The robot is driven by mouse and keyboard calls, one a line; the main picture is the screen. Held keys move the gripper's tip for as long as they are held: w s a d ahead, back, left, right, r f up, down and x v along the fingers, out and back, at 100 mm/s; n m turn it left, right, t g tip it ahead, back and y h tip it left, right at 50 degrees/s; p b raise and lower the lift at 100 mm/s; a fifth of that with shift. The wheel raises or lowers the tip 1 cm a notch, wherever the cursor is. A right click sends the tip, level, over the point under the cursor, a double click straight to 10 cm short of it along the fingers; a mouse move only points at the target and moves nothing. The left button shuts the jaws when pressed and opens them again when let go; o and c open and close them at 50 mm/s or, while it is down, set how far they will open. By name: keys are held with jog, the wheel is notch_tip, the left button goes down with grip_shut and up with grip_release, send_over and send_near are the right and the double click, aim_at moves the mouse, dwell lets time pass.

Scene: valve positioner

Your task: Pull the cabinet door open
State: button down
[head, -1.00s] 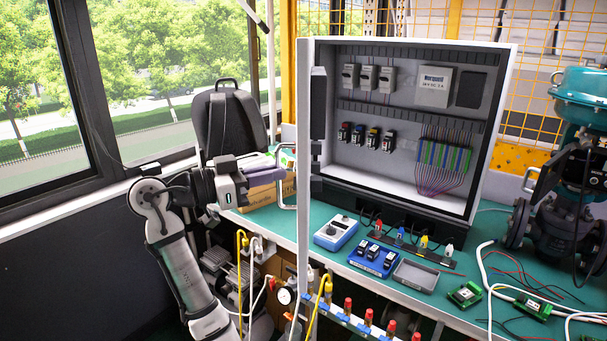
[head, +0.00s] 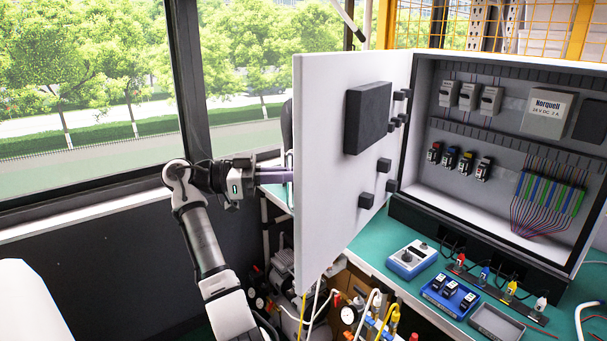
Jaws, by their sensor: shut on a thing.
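The cabinet door (head: 325,190) stands wide open, swung out to the left, with its inner face and a black box on it in view. The grey cabinet (head: 500,195) is open at the right, its inside fully showing. My gripper (head: 283,175) is at the door's outer side, by its free left edge. Its purple fingers reach to the door handle (head: 289,162), a light bar mostly hidden behind the door. The gripper is shut on the handle; the fingertips are partly hidden.
A green workbench (head: 365,245) under the cabinet holds a blue-white meter (head: 411,259), a blue tray (head: 449,297) and a grey tray (head: 497,324). Hoses and a gauge (head: 348,314) sit below the door. Windows and a dark wall (head: 90,250) lie left.

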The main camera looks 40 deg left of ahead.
jog(key=shift+w+a+f+g, duration=0.2)
jog(key=shift+w+a, duration=0.1)
jog(key=shift+a, duration=0.15)
jog(key=shift+w+a+f+g, duration=0.2)
jog(key=shift+w+a, duration=0.1)
jog(key=shift+a, duration=0.1)
jog(key=c, duration=1.8)
grip_release()
jog(key=shift+f, duration=0.1)
jog(key=o, duration=0.3)
jog(key=shift+w+f, duration=0.15)
jog(key=shift+w, duration=0.25)
jog(key=b+v, duration=0.2)
jog(key=v, duration=0.6)
jog(key=shift+s, duration=0.1)
jog(key=shift+c, duration=0.2)
